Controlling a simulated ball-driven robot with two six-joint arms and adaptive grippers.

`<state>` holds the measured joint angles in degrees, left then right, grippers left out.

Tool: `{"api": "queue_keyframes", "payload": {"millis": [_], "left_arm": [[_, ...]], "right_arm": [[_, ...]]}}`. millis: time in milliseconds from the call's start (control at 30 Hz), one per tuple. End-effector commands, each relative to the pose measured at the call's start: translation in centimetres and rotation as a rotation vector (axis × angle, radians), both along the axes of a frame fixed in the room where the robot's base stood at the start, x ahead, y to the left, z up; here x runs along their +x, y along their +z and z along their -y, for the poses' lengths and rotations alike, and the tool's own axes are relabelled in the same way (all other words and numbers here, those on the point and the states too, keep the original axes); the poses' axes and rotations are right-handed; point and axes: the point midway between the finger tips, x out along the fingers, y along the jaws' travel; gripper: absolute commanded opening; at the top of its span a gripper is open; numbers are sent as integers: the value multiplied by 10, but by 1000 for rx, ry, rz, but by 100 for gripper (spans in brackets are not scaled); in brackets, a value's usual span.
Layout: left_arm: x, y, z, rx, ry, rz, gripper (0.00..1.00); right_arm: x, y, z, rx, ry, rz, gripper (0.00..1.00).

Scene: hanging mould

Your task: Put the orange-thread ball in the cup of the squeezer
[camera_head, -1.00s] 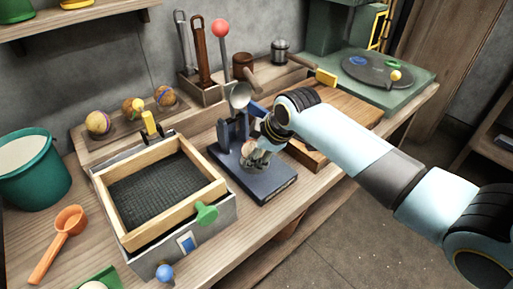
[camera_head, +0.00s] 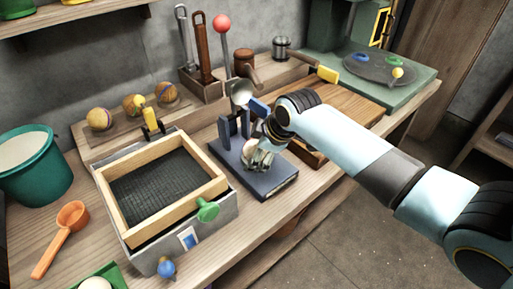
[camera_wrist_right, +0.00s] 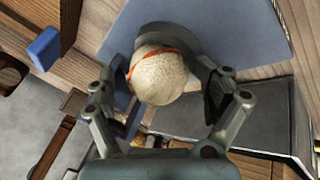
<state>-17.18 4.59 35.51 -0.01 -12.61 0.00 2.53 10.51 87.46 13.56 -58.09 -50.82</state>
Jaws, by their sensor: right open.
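The squeezer (camera_head: 275,181) is a dark blue base with two uprights, a metal cup-shaped part (camera_head: 240,92) and a lever with a red knob (camera_head: 222,24). My right gripper (camera_head: 258,156) is low over its base, in front of the uprights. In the right wrist view, a pale speckled ball with an orange thread (camera_wrist_right: 158,78) sits between the spread fingers of my right gripper (camera_wrist_right: 170,88). The blue base (camera_wrist_right: 240,30) lies behind it. I cannot tell whether the ball rests in a cup or touches a finger. My left gripper is out of view.
Three threaded balls (camera_head: 135,104) sit on a rack at the back left. A wooden-framed sieve box (camera_head: 190,200) with a green knob stands left of the squeezer. A teal bucket (camera_head: 38,180) and orange scoop (camera_head: 62,235) are further left. A wooden board (camera_head: 345,100) lies behind my right arm.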

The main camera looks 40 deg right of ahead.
Motion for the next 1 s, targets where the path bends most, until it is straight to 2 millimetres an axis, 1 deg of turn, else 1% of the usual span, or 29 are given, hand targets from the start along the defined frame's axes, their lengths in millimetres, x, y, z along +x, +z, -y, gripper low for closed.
{"api": "queue_keyframes", "payload": {"millis": [200, 333, 467, 600, 733, 867, 1000], "left_arm": [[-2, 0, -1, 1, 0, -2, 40], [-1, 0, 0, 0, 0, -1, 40], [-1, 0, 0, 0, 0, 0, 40], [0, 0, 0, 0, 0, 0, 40], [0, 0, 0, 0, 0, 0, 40], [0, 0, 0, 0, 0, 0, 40], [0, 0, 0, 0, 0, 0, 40]], "right_arm": [[-1, 0, 1, -2, 0, -1, 89], [-6, 10, 2, -2, 0, 2, 89], [-18, 31, 2, -4, 2, 4, 89], [-35, 59, 4, -4, 2, 3, 89], [-49, 81, 4, -4, 2, 2, 89], [-57, 96, 5, -3, 1, 2, 89], [-62, 102, 5, -1, 1, 0, 89]]}}
